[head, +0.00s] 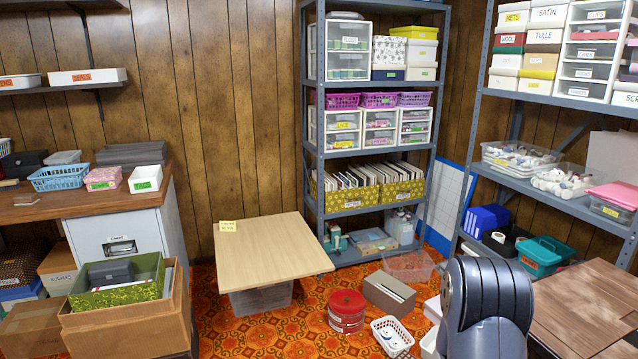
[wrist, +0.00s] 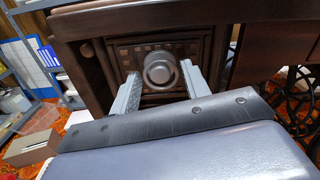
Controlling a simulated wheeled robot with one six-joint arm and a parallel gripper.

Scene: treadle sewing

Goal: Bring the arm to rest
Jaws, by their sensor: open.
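My gripper (wrist: 160,70) shows in the wrist view, its two pale grey fingers spread wide and apart. A round metal knob (wrist: 159,71) on a dark wooden drawer front (wrist: 122,62) appears between the fingertips. I see a gap on both sides of the knob, and nothing is held. How far the tips are from the drawer front I cannot tell. In the head view, part of my arm (head: 487,310) stands at the lower right, in front of a brown wooden table top (head: 590,305). My gripper is hidden in that view.
A metal shelf (head: 320,120) stands at the back, another (head: 484,75) at the right. A wooden board (head: 270,250) lies on a clear bin. A red tin (head: 346,312), a cardboard box (head: 389,293) and a white basket (head: 392,337) crowd the floor. Dark ironwork (wrist: 290,105) is at the wrist view's right.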

